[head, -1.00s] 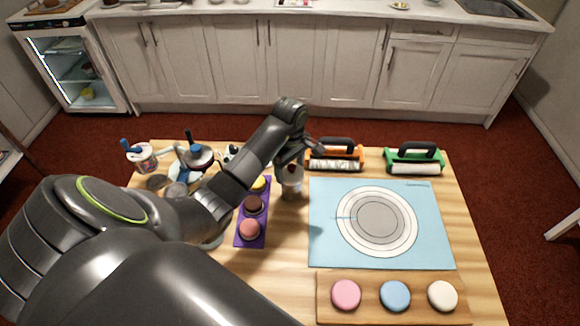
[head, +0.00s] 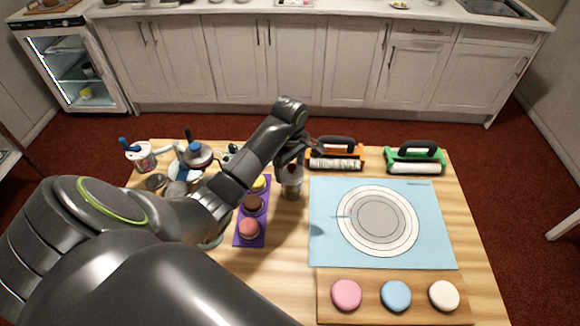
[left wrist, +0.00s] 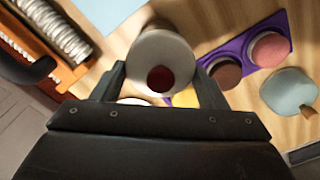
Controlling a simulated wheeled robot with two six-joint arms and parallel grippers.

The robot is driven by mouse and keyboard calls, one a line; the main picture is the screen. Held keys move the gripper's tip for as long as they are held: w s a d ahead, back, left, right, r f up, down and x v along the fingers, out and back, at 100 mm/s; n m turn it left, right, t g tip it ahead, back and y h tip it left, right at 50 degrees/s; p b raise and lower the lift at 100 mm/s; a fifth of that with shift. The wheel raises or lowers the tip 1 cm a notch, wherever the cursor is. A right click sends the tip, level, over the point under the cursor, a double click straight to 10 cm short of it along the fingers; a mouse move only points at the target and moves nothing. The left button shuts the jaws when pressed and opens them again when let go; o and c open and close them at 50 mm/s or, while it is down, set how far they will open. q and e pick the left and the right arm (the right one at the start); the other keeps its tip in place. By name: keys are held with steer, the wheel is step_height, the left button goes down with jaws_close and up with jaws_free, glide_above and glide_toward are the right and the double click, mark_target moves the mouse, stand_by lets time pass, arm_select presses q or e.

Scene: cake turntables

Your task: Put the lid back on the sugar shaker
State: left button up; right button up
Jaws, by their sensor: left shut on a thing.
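My left gripper (head: 291,163) points down above the table, left of the blue mat. In the left wrist view its two fingers (left wrist: 163,86) stand on either side of a round white lid (left wrist: 150,46) with a dark red knob, and it is shut on this lid. The sugar shaker (head: 291,191) stands upright on the table directly below the gripper. The gripper partly hides the shaker's top, so I cannot tell whether the lid touches it. My right gripper is not in view.
A purple tray (head: 239,239) with macarons lies close on the left. The blue mat (head: 330,252) is on the right. Orange (head: 347,148) and green (head: 427,152) roller tools stand behind. A wooden board (head: 420,313) with three macarons lies in front. Jars (head: 141,157) crowd the back left.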

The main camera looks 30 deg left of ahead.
arm_select(q)
steer(key=shift+f+b, duration=0.1)
steer(key=shift+b, duration=0.2)
stand_by(0.4)
steer(key=o, duration=1.2)
steer(key=shift+r, duration=0.2)
steer(key=shift+r+p, duration=2)
steer(key=shift+r, duration=1.35)
jaws_close()
